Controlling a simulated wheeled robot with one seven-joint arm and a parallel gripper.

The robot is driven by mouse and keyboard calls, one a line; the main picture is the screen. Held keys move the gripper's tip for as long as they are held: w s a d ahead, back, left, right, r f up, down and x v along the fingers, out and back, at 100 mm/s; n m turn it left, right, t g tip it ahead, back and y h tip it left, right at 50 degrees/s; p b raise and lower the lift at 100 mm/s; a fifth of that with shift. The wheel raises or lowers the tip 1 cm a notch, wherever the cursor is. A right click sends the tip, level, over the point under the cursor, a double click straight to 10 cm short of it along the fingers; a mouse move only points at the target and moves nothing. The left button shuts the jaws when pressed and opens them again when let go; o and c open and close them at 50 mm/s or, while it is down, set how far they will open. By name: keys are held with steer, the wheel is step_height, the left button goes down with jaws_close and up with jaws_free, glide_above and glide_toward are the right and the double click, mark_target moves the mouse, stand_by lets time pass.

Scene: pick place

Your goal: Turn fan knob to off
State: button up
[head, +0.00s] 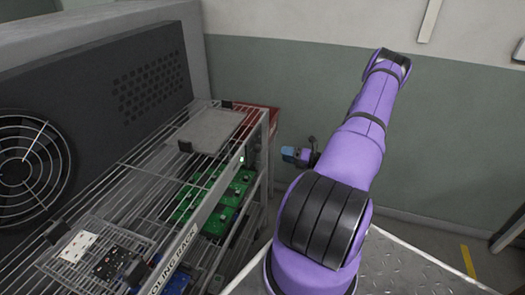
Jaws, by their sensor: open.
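A round fan (18,170) with a wire grille is set in a dark panel at the far left, partly cut off by the picture edge. I cannot make out a fan knob in this view. My purple arm rises at centre right and bends at the top. What looks like my gripper (298,156), small with blue and black parts, shows just left of the arm, to the right of the rack and well apart from the fan. It is open and nothing is seen in it. Part of it and my forearm are hidden behind the upper arm.
A wire rack (135,180) with a lettered front rail stands in front of the dark panel (110,85). Floor at right looks clear.

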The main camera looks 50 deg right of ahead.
mark_target(261, 149)
steer(key=x, duration=1)
steer(key=shift+w, duration=0.35)
steer(key=c, duration=0.9)
